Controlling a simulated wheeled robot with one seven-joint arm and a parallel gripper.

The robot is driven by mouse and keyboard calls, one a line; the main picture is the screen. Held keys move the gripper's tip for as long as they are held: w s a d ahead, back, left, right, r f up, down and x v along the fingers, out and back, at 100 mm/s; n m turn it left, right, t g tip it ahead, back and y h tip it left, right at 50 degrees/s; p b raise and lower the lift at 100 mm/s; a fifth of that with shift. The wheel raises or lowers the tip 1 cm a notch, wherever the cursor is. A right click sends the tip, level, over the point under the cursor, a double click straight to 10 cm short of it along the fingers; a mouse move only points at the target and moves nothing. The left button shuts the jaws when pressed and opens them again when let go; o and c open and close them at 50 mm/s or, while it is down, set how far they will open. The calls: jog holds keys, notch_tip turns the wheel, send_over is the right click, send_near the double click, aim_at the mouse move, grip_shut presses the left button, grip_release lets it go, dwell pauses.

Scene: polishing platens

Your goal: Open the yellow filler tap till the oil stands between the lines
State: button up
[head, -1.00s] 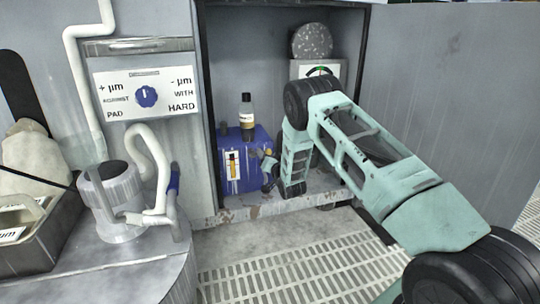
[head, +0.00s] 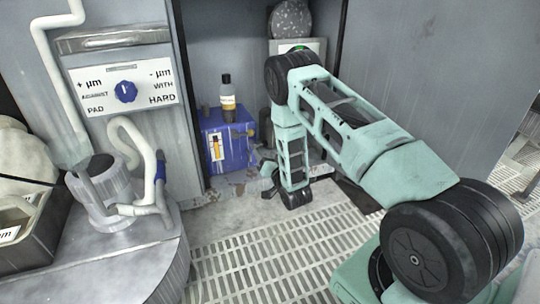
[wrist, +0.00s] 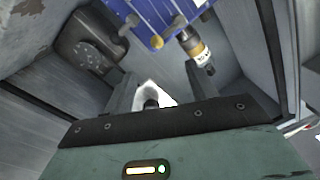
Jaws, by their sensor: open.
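A blue box (head: 235,152) stands in the open cabinet, with a white sight gauge (head: 215,148) on its front. The gauge shows an orange column and dark marks; its exact level is too small to read. A small yellowish tap (head: 250,131) sits at the box's right side; a yellow knob (wrist: 157,41) shows on the box's edge in the wrist view, beside a grey lever-like knob (wrist: 130,22). My gripper (head: 267,180) is low, right of the box. In the wrist view my gripper (wrist: 155,92) is open and empty, its fingers apart from the yellow knob.
A bottle (head: 228,101) stands on the box. A speckled round piece (head: 290,19) rests on a white dial unit (head: 317,46) at the back. Cabinet walls close in on both sides. A dial panel (head: 125,88) and white pipes are left. Grated floor (head: 270,255) lies in front.

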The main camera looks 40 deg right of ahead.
jog(key=shift+p+v, duration=0.35)
jog(key=shift+v, duration=1.3)
jog(key=w+a+r+n+g+y+p, duration=0.2)
jog(key=w+a+r+g+y, duration=0.15)
jog(key=a+r, duration=0.55)
jog(key=s+a+r+n+g+y+p, duration=0.1)
jog(key=s+a+r+n+g+y, duration=0.2)
jog(key=a, duration=0.6)
jog(key=s+a+r+n+g+p, duration=0.1)
jog(key=s+a+r+n+g, duration=0.25)
jog(key=a, duration=0.55)
jog(key=s+a+r+n+g+p, duration=0.1)
jog(key=s+a+r+g, duration=0.15)
jog(key=s, duration=0.55)
jog(key=s+a+r+n+g+p, duration=0.1)
jog(key=s+a+r+n, duration=0.1)
jog(key=s+a+r, duration=0.35)
jog(key=s+d+r+n+g+h+p, duration=0.1)
jog(key=s+d+r+n+g, duration=0.1)
jog(key=s, duration=0.7)
jog(key=s+d+r+n+g+h, duration=0.1)
jog(key=s+r+n+g, duration=0.15)
jog(key=s, duration=0.75)
notch_tip(320, 180, up, 38)
jog(key=p, duration=3.8)
jog(key=shift+d+m, duration=0.2)
jog(key=shift+m, duration=0.1)
